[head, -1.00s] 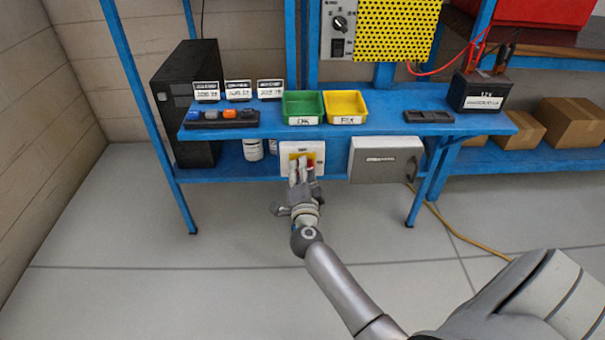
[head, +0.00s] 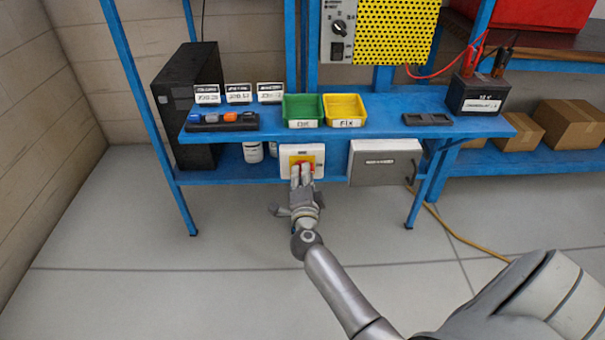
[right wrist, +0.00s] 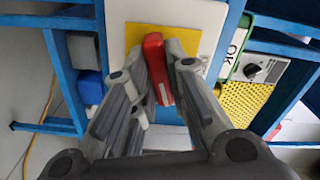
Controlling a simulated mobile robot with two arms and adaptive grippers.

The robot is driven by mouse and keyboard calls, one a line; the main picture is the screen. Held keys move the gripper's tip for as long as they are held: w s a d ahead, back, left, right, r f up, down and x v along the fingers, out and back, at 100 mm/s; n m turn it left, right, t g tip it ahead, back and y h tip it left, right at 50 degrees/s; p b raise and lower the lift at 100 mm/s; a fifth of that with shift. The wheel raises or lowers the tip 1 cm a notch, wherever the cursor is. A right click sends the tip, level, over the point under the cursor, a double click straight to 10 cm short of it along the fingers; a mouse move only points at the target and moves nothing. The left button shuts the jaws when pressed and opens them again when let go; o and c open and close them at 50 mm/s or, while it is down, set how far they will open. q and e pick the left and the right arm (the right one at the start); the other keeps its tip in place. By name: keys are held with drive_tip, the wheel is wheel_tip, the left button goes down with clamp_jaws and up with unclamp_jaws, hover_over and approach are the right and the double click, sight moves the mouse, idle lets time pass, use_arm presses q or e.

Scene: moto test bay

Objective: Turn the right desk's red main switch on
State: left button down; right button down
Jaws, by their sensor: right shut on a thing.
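The red main switch handle (head: 307,166) sits on a yellow plate on a white box (head: 287,151) under the blue desk. In the right wrist view the red handle (right wrist: 155,62) stands out from the yellow plate (right wrist: 190,40), between my fingers. My right gripper (head: 301,174) is at the front of the switch, shut on the red handle. In the right wrist view the gripper (right wrist: 160,80) has a finger on each side of the handle. The fingers hide part of the handle in the head view. My left gripper is not in view.
A grey box (head: 384,165) hangs right of the switch under the desktop (head: 385,125). A black cabinet (head: 185,100) stands at left. Green (head: 303,108) and yellow (head: 344,108) bins sit above. A yellow cable (head: 455,233) runs over the otherwise open floor (head: 160,290).

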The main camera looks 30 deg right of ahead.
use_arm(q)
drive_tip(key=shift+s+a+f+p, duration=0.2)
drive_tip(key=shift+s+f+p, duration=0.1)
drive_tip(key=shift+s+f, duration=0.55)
use_arm(e)
drive_tip(key=shift+r+m, duration=0.2)
drive_tip(key=shift+m, duration=1.8)
drive_tip(key=c, duration=1.5)
unclamp_jaws()
drive_tip(key=shift+o, duration=0.4)
drive_tip(key=shift+w, duration=0.1)
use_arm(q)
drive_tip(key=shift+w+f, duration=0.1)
use_arm(e)
drive_tip(key=shift+f, duration=0.15)
drive_tip(key=v, duration=1.2)
